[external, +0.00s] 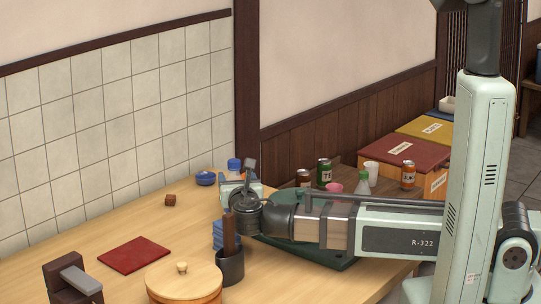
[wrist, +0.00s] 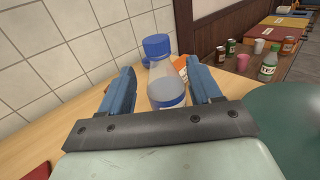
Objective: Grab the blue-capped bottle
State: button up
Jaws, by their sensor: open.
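The blue-capped bottle (wrist: 166,77) is clear with a blue cap and a blue band low on its body. In the wrist view it stands upright between the two blue fingers of my open gripper (wrist: 164,88), with a gap to the left finger; whether the right finger touches it I cannot tell. In the external view only its blue cap (external: 234,164) shows clearly, behind my gripper (external: 240,182) near the wall corner; its body is mostly hidden.
A blue bowl (external: 206,178) and a small brown block (external: 170,200) sit left of the bottle. A dark cup (external: 230,267) with a brown handle and a wooden lidded tub (external: 183,284) stand nearer. A dark green tray (external: 335,262) lies under my arm. Cans and a green-capped bottle (external: 363,184) stand on the side table.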

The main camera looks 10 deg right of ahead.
aim_at(234, 174)
jog(key=w, duration=0.4)
jog(key=shift+w+a, duration=0.2)
jog(key=shift+w, duration=0.15)
grip_shut()
